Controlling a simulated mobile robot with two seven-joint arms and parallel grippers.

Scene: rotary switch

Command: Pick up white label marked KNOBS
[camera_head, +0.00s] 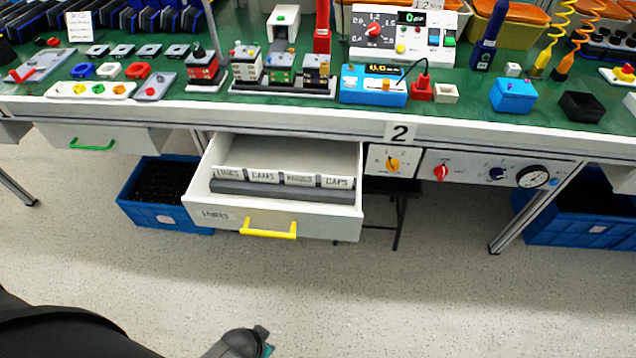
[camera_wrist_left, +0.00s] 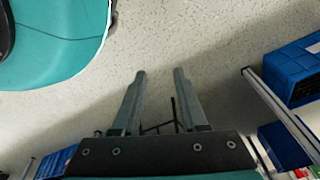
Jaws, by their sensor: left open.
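The white label marked KNOBS (camera_head: 300,179) appears to be the third from the left in a row of white labels. The small lettering is blurred. The row stands in a dark grey holder (camera_head: 282,193) inside the open white drawer (camera_head: 342,222), which has a yellow handle (camera_head: 268,230). My left gripper (camera_wrist_left: 158,73) is open and empty in the left wrist view, with speckled floor behind its fingers. It is away from the labels. My right gripper is not in view.
The green workbench (camera_head: 300,102) above the drawer holds many devices. A blue crate (camera_head: 165,215) stands left of the drawer, and another blue crate (camera_head: 575,230) is at the right. A panel with dials (camera_head: 500,170) is right of the drawer. The floor in front is clear.

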